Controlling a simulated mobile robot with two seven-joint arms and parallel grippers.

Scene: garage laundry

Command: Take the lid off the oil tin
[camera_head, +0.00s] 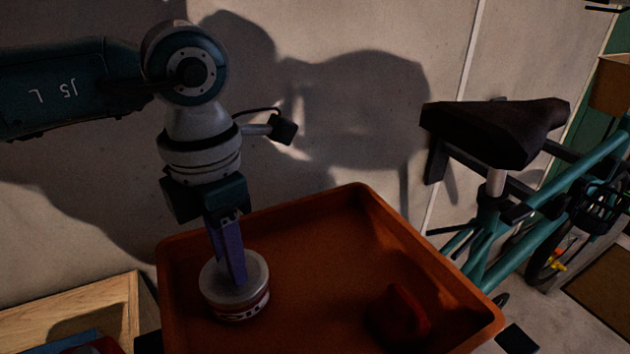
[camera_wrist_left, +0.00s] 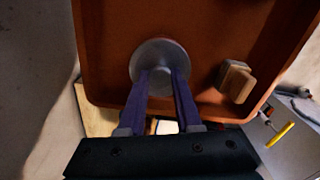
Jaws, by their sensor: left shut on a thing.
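The oil tin (camera_head: 243,311) is short and round, with a patterned side band, and stands upright in an orange tray (camera_head: 300,205). Its flat silvery lid (camera_head: 213,287) sits on top, with no gap that I can make out. My left gripper (camera_head: 239,281) points down from above, its purple fingers at the middle of the lid. In the left wrist view the two fingertips (camera_wrist_left: 161,72) close on the centre of the round lid (camera_wrist_left: 150,52). My right gripper is not in view.
A reddish block (camera_head: 400,313) lies in the tray to the right of the tin; it looks wooden in the wrist view (camera_wrist_left: 235,82). The tray's raised walls surround both. A teal bicycle with a black saddle (camera_head: 500,130) stands at right. A wooden box (camera_head: 75,300) is at left.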

